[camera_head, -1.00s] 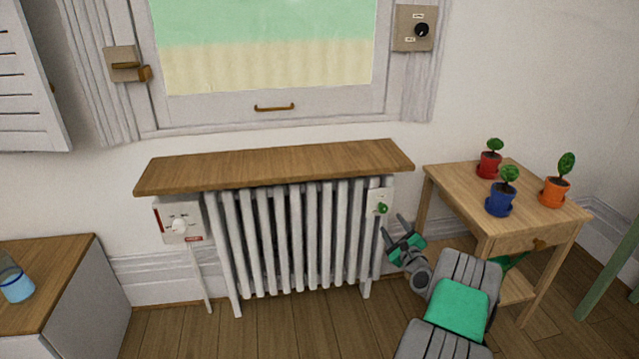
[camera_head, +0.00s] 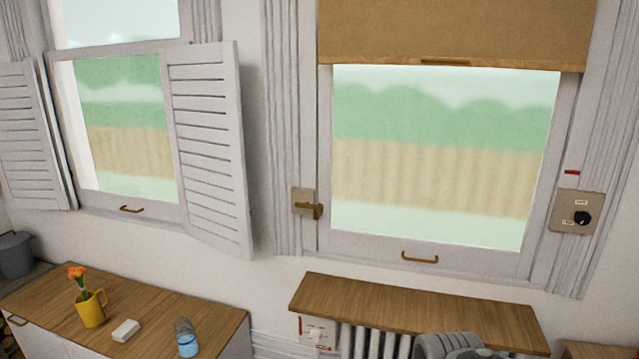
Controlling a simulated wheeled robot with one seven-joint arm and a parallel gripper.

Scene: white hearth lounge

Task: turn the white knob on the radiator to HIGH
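The radiator (camera_head: 375,343) stands under a wooden shelf (camera_head: 420,305), below the right window. Only its top shows at the bottom edge of the picture. The white knob (camera_head: 317,334) is on a white control box (camera_head: 304,325) at the radiator's left end. The knob is small here and its setting cannot be read. My arm shows at the bottom edge, in front of the radiator's right part. My gripper is out of the picture.
A wooden-topped cabinet (camera_head: 150,318) at lower left holds a yellow mug with flowers (camera_head: 91,308), a white block (camera_head: 125,331) and a glass of blue liquid (camera_head: 186,338). A panel with a black knob (camera_head: 577,213) is right of the window. An open shutter (camera_head: 212,145) stands out from the left window.

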